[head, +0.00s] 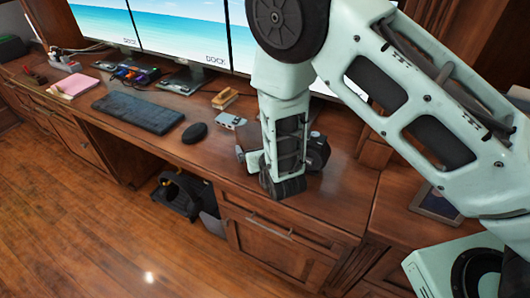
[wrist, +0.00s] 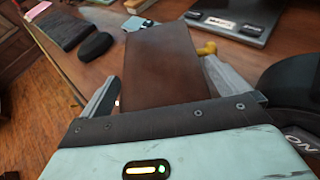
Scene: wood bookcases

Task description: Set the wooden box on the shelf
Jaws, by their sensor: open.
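A dark brown block-like thing, which looks like the wooden box (wrist: 160,50), fills the middle of the wrist view. It is between the two fingers of my gripper (wrist: 163,70), one on each side. My gripper is open; I cannot tell whether either finger touches the box. In the head view my arm comes down over the desk, and it hides the fingertips and this box. A small light-wood holder (head: 225,98) stands on the desk left of my arm. Dark wood bookcase parts (head: 465,40) show at the upper right, but no clear shelf surface is visible.
The wooden desk (head: 340,200) carries monitors (head: 185,30), a keyboard (head: 138,112), a mouse (head: 194,132) and a small grey device (head: 230,120). A dark-framed item (head: 435,203) lies at the right. A dark object (head: 178,195) stands under the desk. Open floor lies at the lower left.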

